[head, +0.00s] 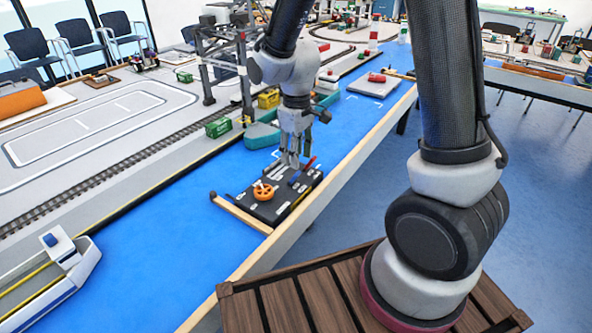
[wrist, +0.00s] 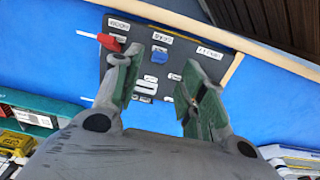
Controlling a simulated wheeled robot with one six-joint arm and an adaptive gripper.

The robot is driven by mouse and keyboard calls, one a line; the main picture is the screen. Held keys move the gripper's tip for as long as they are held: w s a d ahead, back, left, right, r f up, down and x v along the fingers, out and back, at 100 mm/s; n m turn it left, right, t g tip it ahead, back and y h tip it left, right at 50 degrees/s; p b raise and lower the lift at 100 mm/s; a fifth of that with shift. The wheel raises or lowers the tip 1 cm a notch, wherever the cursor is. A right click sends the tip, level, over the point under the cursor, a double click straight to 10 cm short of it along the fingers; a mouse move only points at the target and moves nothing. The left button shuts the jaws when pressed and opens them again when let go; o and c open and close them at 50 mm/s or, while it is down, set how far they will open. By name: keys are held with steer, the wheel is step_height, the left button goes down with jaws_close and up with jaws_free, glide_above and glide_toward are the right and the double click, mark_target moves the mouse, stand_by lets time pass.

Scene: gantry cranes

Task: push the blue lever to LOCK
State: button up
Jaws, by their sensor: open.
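The dark control panel (head: 280,207) lies on the blue table near its right edge; it also shows in the wrist view (wrist: 150,32). On it are an orange handwheel (head: 263,191), a red lever (head: 308,163) and the small blue lever (head: 293,180). In the wrist view the blue lever (wrist: 160,56) appears between my fingertips, below a white label too blurred to read. The red lever (wrist: 108,41) is to its left. My gripper (head: 290,163) is above the panel's far side, fingers pointing down, open and empty; it also shows in the wrist view (wrist: 163,65). I cannot tell whether it touches anything.
A wooden strip (head: 241,214) runs along the panel's near side. A gantry crane (head: 243,75) and a green crate (head: 218,127) stand beyond, to the left. A model ship (head: 55,270) is at the lower left. The blue surface between ship and panel is clear.

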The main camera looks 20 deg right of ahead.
mark_target(295, 178)
step_height(295, 178, down, 7)
steer(key=shift+r, duration=0.15)
steer(key=shift+c, duration=0.2)
jaws_close()
